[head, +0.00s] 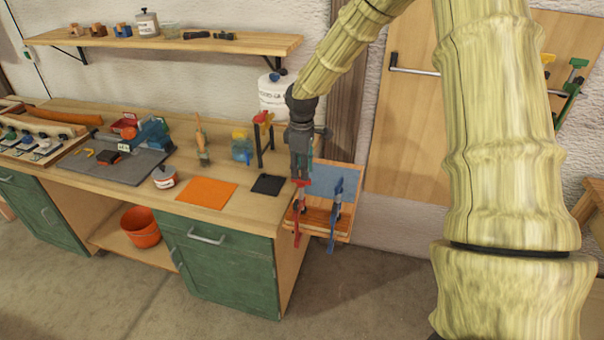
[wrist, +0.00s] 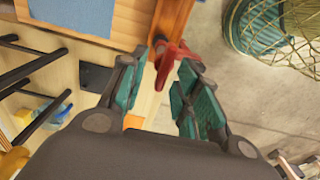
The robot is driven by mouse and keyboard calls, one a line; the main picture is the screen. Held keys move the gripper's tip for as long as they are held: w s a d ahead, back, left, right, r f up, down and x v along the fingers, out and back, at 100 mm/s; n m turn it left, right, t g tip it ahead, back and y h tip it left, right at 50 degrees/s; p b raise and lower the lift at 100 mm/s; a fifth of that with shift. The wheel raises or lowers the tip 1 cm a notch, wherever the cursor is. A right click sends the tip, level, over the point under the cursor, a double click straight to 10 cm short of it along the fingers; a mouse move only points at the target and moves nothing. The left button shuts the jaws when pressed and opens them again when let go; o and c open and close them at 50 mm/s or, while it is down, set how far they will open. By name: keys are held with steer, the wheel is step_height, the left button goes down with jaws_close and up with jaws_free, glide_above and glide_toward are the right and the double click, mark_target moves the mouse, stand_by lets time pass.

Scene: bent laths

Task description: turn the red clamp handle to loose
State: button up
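The red clamp (head: 298,224) is fixed to the front of a small wooden shelf at the right end of the bench. Its red handle (wrist: 172,60) shows in the wrist view between and just beyond my fingertips. My gripper (head: 302,180) is directly above the clamp's top, pointing down. In the wrist view its two teal-padded fingers are apart, with a gap between them. I cannot tell whether either finger touches the handle. My gripper partly hides the clamp's top in the head view.
A blue clamp (head: 335,212) hangs close to the right of the red one. A black clamp stand with a red top (head: 262,120) rises left of my gripper. A green-mesh basket (wrist: 262,28) stands on the floor.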

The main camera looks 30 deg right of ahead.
step_height(320, 180, up, 10)
steer(key=shift+f, duration=0.15)
steer(key=shift+s, duration=0.1)
stand_by(0.6)
